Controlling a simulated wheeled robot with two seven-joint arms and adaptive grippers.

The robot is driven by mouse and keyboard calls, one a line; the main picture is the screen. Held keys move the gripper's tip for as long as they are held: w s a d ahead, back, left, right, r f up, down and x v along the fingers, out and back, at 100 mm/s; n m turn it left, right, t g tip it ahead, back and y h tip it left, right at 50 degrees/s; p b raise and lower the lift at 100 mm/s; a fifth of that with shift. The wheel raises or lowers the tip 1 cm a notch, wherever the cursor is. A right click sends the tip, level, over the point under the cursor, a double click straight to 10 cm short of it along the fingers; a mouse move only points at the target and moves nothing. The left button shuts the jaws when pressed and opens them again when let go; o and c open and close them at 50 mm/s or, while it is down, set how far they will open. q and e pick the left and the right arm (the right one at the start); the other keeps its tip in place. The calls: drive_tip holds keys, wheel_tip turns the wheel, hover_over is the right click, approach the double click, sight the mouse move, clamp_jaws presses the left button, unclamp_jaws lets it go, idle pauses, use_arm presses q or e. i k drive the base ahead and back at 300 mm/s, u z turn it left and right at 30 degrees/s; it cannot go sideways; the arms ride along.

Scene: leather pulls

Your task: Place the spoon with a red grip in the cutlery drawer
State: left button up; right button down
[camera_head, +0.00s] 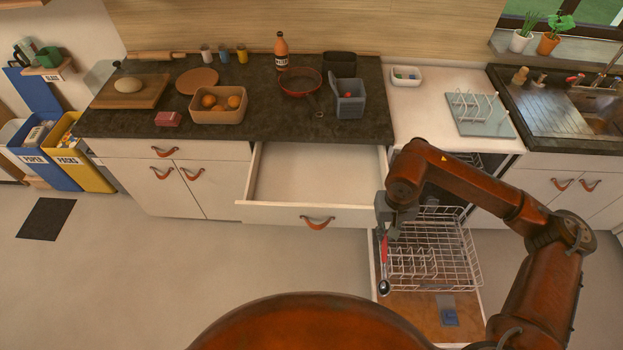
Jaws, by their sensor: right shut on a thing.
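The spoon with a red grip (384,250) hangs upright from my right gripper (386,226), its dark bowl pointing down. My right gripper is shut on it, above the left edge of the pulled-out dishwasher rack. The cutlery drawer (320,172) is pulled open below the dark worktop, to the left of the gripper. Its visible inside looks bare, and a leather pull (317,222) is on its front. My left gripper is not in view.
The dishwasher rack (425,255) stands out over its lowered door (432,306), close to the drawer's right end. Floor on the left is mostly clear.

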sight(321, 185)
drive_tip(key=u, duration=1.9)
drive_tip(key=i, duration=1.4)
drive_tip(key=z, duration=2.2)
drive_tip(key=i, duration=0.5)
drive_tip(key=u, duration=0.05)
